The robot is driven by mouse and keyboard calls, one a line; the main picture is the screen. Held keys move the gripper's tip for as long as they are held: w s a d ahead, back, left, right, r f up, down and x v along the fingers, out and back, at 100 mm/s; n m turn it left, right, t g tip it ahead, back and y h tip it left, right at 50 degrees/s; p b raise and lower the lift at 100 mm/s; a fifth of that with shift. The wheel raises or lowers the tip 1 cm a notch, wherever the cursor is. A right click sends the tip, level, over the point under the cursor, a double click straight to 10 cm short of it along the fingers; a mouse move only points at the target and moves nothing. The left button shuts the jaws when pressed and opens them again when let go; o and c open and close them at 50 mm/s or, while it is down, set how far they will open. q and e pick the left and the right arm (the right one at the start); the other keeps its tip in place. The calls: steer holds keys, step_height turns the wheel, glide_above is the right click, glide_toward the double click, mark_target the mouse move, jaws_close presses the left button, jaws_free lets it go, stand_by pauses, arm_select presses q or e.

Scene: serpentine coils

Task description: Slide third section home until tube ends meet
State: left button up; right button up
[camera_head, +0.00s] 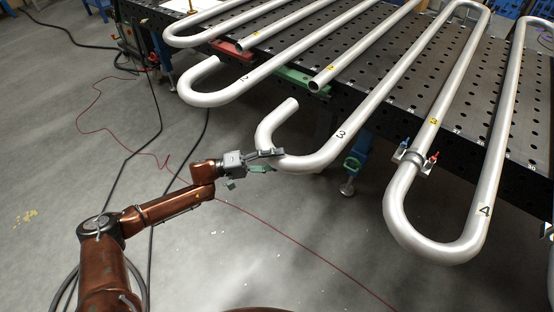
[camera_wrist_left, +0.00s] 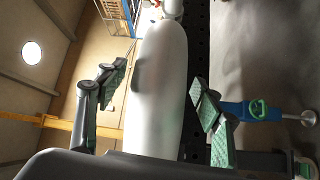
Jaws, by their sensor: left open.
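The third section (camera_head: 375,101) is a silver tube marked 3, with a U-bend hanging past the table's front edge. Its short leg ends at a free end (camera_head: 291,103). A straight tube with a yellow mark (camera_head: 345,58) lies behind, its open end (camera_head: 315,86) facing that leg; a gap separates the two ends. My left gripper (camera_head: 268,158) is at the outer side of the bend. In the left wrist view, the open fingers (camera_wrist_left: 160,100) stand on either side of the tube (camera_wrist_left: 155,125), with space visible on both sides. Contact with the tube cannot be told. My right gripper is out of view.
The perforated table (camera_head: 390,75) carries other serpentine tubes. Section 2 (camera_head: 235,90) bends at the left. Cables cross the floor.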

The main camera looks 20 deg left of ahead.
arm_select(q)
steer(key=shift+c, duration=0.7)
jaws_close()
